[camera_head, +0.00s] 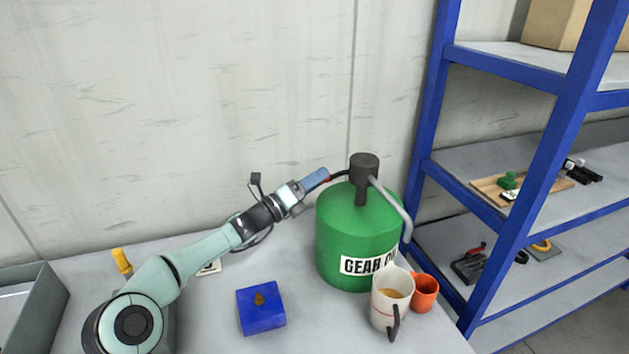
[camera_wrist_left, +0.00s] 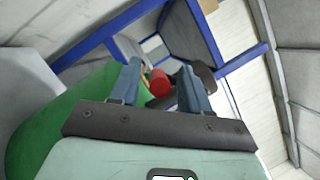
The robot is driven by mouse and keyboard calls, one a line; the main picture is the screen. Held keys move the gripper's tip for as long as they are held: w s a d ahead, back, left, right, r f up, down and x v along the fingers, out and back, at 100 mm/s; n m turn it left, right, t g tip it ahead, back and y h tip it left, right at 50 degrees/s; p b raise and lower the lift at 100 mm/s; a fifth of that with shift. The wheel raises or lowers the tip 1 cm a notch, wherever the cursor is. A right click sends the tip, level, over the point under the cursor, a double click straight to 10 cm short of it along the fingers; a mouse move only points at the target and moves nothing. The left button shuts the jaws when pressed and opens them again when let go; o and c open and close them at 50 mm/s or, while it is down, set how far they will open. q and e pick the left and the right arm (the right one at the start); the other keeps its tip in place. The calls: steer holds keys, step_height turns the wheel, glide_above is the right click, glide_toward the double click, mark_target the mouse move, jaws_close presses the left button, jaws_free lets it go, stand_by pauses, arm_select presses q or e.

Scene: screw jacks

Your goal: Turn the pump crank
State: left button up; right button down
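A green drum (camera_head: 350,235) labelled "GEAR OIL" stands on the grey table. A dark pump head (camera_head: 364,168) with a grey spout (camera_head: 396,208) sits on top. The pump's dark crank (camera_head: 340,174) reaches left from the head and has a red handle (camera_head: 328,179). My left gripper (camera_head: 318,179) is at the handle, coming from the left. In the left wrist view the red handle (camera_wrist_left: 159,83) lies between the two fingers, near their tips, with narrow gaps on both sides. The fingers look open. My right gripper is not in view.
A white mug (camera_head: 385,314) and an orange cup (camera_head: 425,293) stand in front of the drum. A blue box (camera_head: 250,315) lies at front middle. A grey bin (camera_head: 48,308) is at left. Blue shelving (camera_head: 435,95) stands close on the right; a wall is behind.

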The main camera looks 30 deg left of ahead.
arm_select(q)
steer(key=shift+s+a, duration=0.1)
steer(key=v, duration=1.3)
steer(key=shift+f, duration=0.15)
